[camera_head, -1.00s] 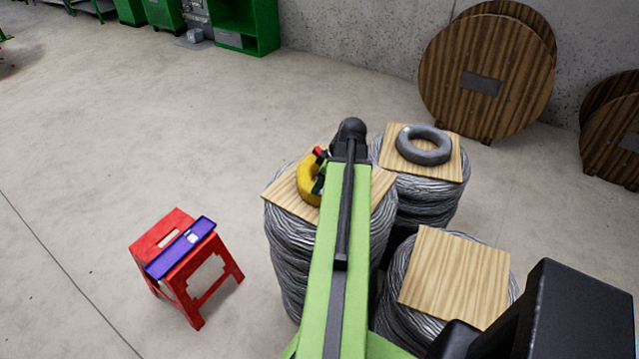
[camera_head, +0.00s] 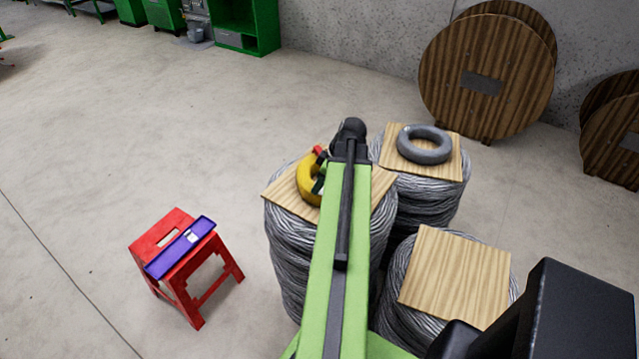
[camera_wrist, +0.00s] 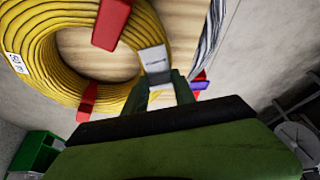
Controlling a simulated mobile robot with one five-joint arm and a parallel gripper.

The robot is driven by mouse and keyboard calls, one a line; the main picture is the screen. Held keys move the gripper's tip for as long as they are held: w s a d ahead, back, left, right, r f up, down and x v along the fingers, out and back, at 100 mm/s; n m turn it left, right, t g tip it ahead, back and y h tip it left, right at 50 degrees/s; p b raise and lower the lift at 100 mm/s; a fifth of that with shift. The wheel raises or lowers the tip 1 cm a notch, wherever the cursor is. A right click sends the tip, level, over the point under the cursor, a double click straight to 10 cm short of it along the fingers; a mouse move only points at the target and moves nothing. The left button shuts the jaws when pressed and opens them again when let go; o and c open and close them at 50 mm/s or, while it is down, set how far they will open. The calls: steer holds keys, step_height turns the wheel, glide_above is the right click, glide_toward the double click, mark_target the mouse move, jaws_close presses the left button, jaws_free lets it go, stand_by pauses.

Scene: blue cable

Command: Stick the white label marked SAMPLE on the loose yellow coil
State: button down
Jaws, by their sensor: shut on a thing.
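The yellow coil (camera_head: 308,184) lies on a wooden board on the left wire stack, partly hidden behind my arm. In the wrist view the coil (camera_wrist: 62,75) fills the upper left, with red pieces on it and a small white tag (camera_wrist: 17,62) at its left side. My gripper (camera_wrist: 160,88) is shut on a white label (camera_wrist: 154,62) with dark print too small to read. The label overlaps the coil's right edge in the wrist view; I cannot tell whether it touches. In the head view the gripper's jaws and the label are hidden or unclear.
A red stool (camera_head: 167,228) at left bears a purple tray (camera_head: 160,264) with a small white piece (camera_head: 192,237). A grey coil (camera_head: 424,144) lies on the back right board. The front right board (camera_head: 456,275) is bare. Large wooden reels (camera_head: 480,100) stand by the wall.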

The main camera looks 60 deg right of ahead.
steer(key=c, duration=0.8)
jaws_free()
step_height(320, 180, up, 7)
steer(key=p, duration=0.7)
steer(key=shift+w, duration=0.1)
